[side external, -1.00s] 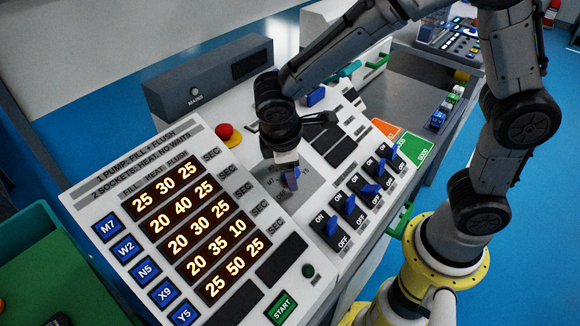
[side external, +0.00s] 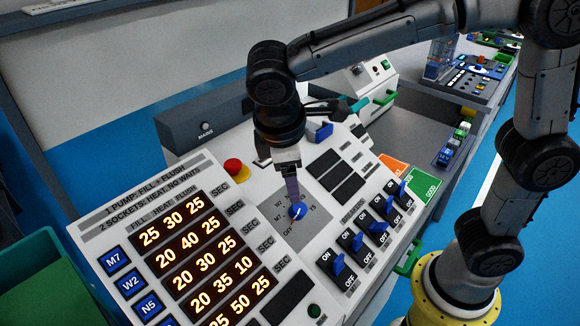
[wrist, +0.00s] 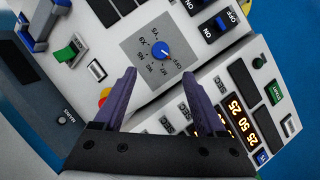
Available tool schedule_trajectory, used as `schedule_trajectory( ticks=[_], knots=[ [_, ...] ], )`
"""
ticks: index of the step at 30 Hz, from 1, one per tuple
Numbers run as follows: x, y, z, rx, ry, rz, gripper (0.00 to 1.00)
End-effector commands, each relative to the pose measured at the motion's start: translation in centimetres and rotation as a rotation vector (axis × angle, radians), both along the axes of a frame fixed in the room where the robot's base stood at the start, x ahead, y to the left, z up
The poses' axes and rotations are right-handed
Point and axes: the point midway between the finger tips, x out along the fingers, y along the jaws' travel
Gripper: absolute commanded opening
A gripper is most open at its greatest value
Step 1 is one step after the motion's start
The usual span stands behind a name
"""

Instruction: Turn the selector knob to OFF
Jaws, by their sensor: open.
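The selector knob (side external: 297,211) is a small round blue knob on a grey square plate with labels around it, including OFF, M7, W2 and Y5. It also shows in the wrist view (wrist: 160,52), uncovered. It has a pale pointer mark, but I cannot tell for certain which label it points to. My gripper (side external: 294,197) is just above the knob in the side view. In the wrist view its two purple fingers (wrist: 160,73) are spread apart with nothing between them, and the knob lies beyond their tips.
A red emergency button (side external: 233,167) on a yellow base is left of the knob. Several blue ON/OFF rocker switches (side external: 357,243) stand to its right. A panel of lit numbers (side external: 190,250) is at the lower left. A grey MAINS box (side external: 206,129) stands behind.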

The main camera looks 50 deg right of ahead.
Motion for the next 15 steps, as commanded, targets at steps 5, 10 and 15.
schedule_trajectory(
  ticks=[5, 10, 15],
  knots=[
    [-0.2, 0.6, 1.8, 0.001, -0.001, 0.001, 0.73],
    [-0.3, 0.7, 2.2, 0.001, 0.001, 0.0, 0.73],
    [-0.3, 0.7, 2.2, 0.0, 0.0, 0.0, 0.73]
  ],
)
